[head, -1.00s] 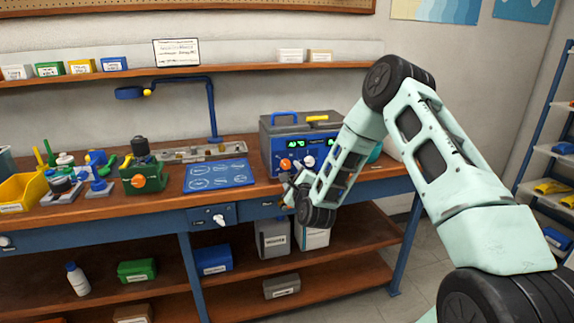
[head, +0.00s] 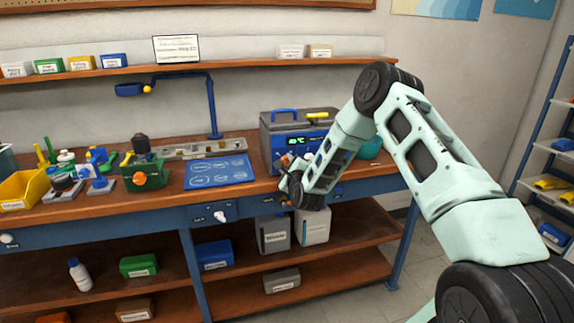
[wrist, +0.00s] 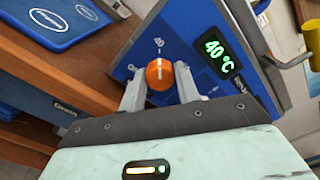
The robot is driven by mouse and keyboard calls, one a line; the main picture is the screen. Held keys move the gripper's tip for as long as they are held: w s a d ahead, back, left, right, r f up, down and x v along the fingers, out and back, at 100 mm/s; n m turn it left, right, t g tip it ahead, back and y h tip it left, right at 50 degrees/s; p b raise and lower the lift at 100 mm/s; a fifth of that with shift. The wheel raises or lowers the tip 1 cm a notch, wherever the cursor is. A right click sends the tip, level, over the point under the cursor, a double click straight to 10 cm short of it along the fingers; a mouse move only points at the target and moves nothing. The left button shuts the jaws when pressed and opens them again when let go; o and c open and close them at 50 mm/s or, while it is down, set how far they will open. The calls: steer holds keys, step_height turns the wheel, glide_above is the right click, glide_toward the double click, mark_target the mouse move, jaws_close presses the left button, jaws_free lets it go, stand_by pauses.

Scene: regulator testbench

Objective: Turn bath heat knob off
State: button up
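The bath (head: 270,141) is a grey box with a blue front panel (wrist: 190,30) and a green display (wrist: 217,50) reading 40 °C. In the wrist view, the orange heat knob (wrist: 159,75) has a white line running up the picture, towards a small label above it. Another label, apparently "Off", is at its left. My gripper (wrist: 161,82) is open, with one pale finger on each side of the knob; I cannot tell whether either finger touches it. In the head view, my gripper (head: 287,170) is at the panel and largely hides the knobs.
A blue mat (head: 218,172) lies left of the bath. A green block with an orange knob (head: 144,178) stands further left. The yellow part (wrist: 294,60) of the bath's top shows at the right of the wrist view. The bench edge runs below the bath.

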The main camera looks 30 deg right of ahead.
steer(key=shift+f+n+b, duration=0.1)
steer(key=shift+n+b, duration=0.2)
steer(key=shift+b, duration=0.1)
steer(key=n+b, duration=0.2)
steer(key=shift+f+n+b, duration=0.1)
steer(key=shift+n+b, duration=0.25)
steer(key=shift+n, duration=0.05)
steer(key=n+b, duration=0.4)
steer(key=n, duration=0.1)
steer(key=shift+b, duration=0.35)
steer(key=n+b, duration=0.3)
steer(key=n, duration=0.2)
steer(key=shift+a+f+b, duration=0.1)
steer(key=shift+b, duration=0.25)
steer(key=shift+n+b, duration=1.5)
steer(key=shift+n, duration=0.8)
steer(key=o, duration=1)
steer(key=shift+r, duration=0.2)
